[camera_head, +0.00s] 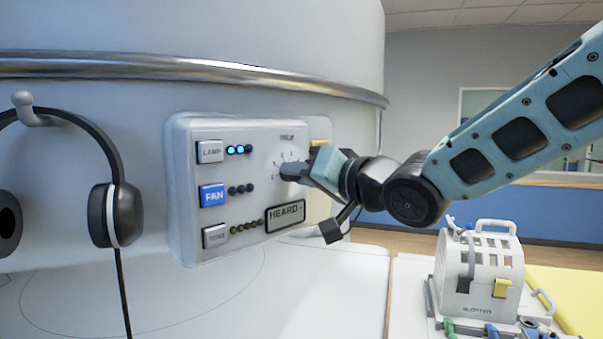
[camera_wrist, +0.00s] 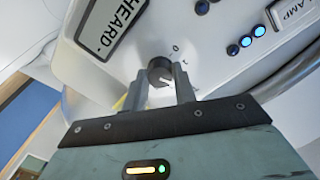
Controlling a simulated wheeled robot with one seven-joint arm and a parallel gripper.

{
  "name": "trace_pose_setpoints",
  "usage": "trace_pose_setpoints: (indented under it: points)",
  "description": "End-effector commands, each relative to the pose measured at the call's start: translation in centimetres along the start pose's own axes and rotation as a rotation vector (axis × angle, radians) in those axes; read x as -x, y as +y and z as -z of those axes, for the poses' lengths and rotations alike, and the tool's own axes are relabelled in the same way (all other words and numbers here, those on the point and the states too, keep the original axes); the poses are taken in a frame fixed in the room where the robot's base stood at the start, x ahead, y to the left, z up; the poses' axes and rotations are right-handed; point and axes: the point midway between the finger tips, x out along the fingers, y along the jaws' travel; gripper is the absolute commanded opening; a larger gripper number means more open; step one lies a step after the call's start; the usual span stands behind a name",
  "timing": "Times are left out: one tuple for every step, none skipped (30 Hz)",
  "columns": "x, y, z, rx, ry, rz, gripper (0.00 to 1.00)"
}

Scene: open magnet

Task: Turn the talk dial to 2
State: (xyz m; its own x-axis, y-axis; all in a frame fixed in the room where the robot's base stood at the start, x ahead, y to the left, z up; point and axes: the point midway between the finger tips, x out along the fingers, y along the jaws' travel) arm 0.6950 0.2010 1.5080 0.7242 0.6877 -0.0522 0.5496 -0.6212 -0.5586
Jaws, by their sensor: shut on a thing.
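The talk dial (camera_wrist: 160,70) is a small dark round knob with a light pointer line, on the white control panel (camera_head: 182,190). In the wrist view, small marks are spaced around it, but I cannot read the setting surely. My gripper (camera_wrist: 171,80) has its two grey fingers shut on the dial's sides. In the head view my gripper (camera_head: 291,173) reaches the panel from the right and hides the dial. The TALK label (camera_head: 287,138) and some scale marks show above and left of the fingers.
The panel also bears a LAMP button (camera_head: 210,151) with two lit blue lights, a blue FAN button (camera_head: 212,195), a third grey button (camera_head: 215,236) and a HEARD sign (camera_head: 286,214). A headset (camera_head: 115,210) hangs at left. A white slotted box (camera_head: 478,270) stands on the table at lower right.

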Motion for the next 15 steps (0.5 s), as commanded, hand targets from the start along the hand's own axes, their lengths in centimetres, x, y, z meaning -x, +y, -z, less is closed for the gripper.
trace_pose_setpoints:
  points:
    - [0.01,0.06,-0.04,-0.002,-0.001,-0.001,0.04]
    - [0.01,0.06,-0.04,-0.002,-0.001,-0.001,0.04]
    - [0.01,0.06,-0.05,-0.002,-0.001,-0.001,0.04]
    - [0.01,0.06,-0.05,-0.002,-0.001,-0.001,0.04]
    - [0.01,0.06,-0.05,-0.002,-0.001,-0.001,0.04]
    - [0.01,0.06,-0.05,-0.002,-0.001,-0.001,0.04]
    - [0.01,0.06,-0.05,-0.002,-0.001,-0.001,0.04]
    - [0.01,0.07,-0.05,-0.002,-0.001,-0.001,0.04]
    - [0.01,0.07,-0.05,-0.001,-0.001,-0.001,0.04]
    - [0.01,0.07,-0.05,-0.001,-0.001,-0.001,0.3]
    - [0.01,0.07,-0.05,-0.001,-0.001,-0.001,0.38]
    - [0.01,0.07,-0.05,-0.001,-0.001,-0.001,0.49]
    - [0.0,0.06,-0.04,-0.001,-0.001,-0.001,0.49]
    - [0.0,0.06,-0.04,-0.001,0.0,-0.001,0.49]
    - [0.0,0.05,-0.04,-0.001,0.0,-0.001,0.49]
